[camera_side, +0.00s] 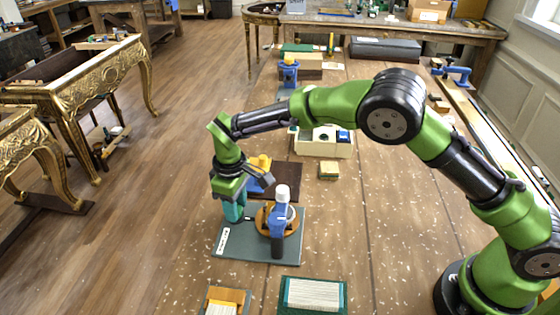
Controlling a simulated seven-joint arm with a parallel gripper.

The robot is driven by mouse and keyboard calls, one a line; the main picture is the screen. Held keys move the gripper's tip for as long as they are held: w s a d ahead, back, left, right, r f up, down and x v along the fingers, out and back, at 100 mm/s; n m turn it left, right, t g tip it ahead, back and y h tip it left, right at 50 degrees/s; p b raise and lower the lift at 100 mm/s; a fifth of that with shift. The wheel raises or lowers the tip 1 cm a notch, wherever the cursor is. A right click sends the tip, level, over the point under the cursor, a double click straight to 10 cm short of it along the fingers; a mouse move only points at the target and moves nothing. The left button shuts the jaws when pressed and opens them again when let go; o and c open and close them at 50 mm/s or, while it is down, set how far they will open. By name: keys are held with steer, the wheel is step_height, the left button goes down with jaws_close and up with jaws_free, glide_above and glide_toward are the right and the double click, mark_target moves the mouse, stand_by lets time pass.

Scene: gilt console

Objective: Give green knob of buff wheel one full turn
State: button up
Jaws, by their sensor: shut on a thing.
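The buff wheel is an orange-tan disc (292,220) on a grey-green base plate (230,247) with a white label. A blue post (278,228) with a white cap (282,193) stands in front of the disc and hides part of it. My gripper (235,210) points down at the left of the wheel, over the plate's left part. Its teal lower end is close together and shut. The green knob is not clearly distinguishable; it appears hidden at the jaws, beside a short dark piece that lies between them and the wheel.
A yellow-and-blue device (260,176) on a dark brown board (287,178) stands just behind my gripper. A small yellow-and-green block (328,170) and a cream box (322,147) are farther back. A green-edged tray (313,295) lies in front. The tabletop to the right is mostly clear.

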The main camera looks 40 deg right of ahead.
steer(key=m, duration=0.4)
steer(key=shift+a+m, duration=0.1)
steer(key=shift+m, duration=0.2)
steer(key=m, duration=0.4)
steer(key=shift+m, duration=0.3)
steer(key=m, duration=0.4)
steer(key=shift+a+m, duration=0.15)
steer(key=shift+m, duration=0.15)
steer(key=shift+r+m, duration=0.1)
steer(key=shift+m, duration=2.1)
steer(key=shift+w, duration=0.1)
steer(key=o, duration=1.1)
steer(key=shift+c, duration=0.2)
